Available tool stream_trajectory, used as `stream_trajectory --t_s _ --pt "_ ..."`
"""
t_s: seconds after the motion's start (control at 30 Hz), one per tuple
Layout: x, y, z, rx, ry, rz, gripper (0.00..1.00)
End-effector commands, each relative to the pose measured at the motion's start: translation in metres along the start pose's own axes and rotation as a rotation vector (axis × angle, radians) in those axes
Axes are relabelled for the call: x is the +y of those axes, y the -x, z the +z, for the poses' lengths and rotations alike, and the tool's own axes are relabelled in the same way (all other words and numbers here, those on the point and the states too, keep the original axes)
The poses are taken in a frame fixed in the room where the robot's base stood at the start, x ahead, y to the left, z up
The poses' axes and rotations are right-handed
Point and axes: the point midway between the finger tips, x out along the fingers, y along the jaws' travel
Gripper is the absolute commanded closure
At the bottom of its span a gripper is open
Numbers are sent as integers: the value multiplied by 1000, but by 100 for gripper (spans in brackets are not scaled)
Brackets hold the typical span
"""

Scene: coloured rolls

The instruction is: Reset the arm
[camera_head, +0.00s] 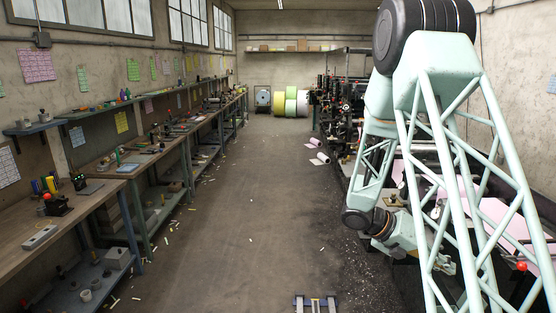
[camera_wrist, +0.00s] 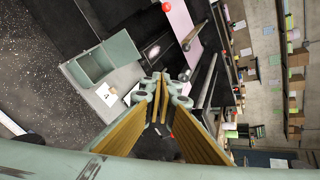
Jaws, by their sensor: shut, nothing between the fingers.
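My gripper (camera_wrist: 158,97) shows in the middle of the wrist view, with its long yellow-padded fingers drawn together at the tips. It is shut and nothing shows between the fingers. In the head view my pale green lattice arm fills the right side, folded down from a black joint at the top. The wrist end hangs low beside the machine row, and the gripper there is small and partly hidden behind my arm. Coloured rolls, one of them green (camera_head: 291,101) and one yellow (camera_head: 278,104), stand far back at the end of the aisle.
A long workbench (camera_head: 118,172) with tools and bins runs along the left wall. Dark machines (camera_head: 340,112) line the right, close to my arm. Pale pink rolls (camera_head: 319,159) lie on the floor beside them. The middle aisle (camera_head: 250,200) is mostly clear, with small scraps.

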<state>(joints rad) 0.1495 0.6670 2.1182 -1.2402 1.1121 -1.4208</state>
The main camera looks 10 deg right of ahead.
Motion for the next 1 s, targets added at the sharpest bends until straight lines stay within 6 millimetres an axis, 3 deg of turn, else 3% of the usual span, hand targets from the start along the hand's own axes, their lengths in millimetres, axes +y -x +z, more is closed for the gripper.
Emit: stream_trajectory --t_s 0.4,1.0 --pt "-50 46 -21 82 -293 52 100" --pt "-109 107 -63 224 -703 126 100"
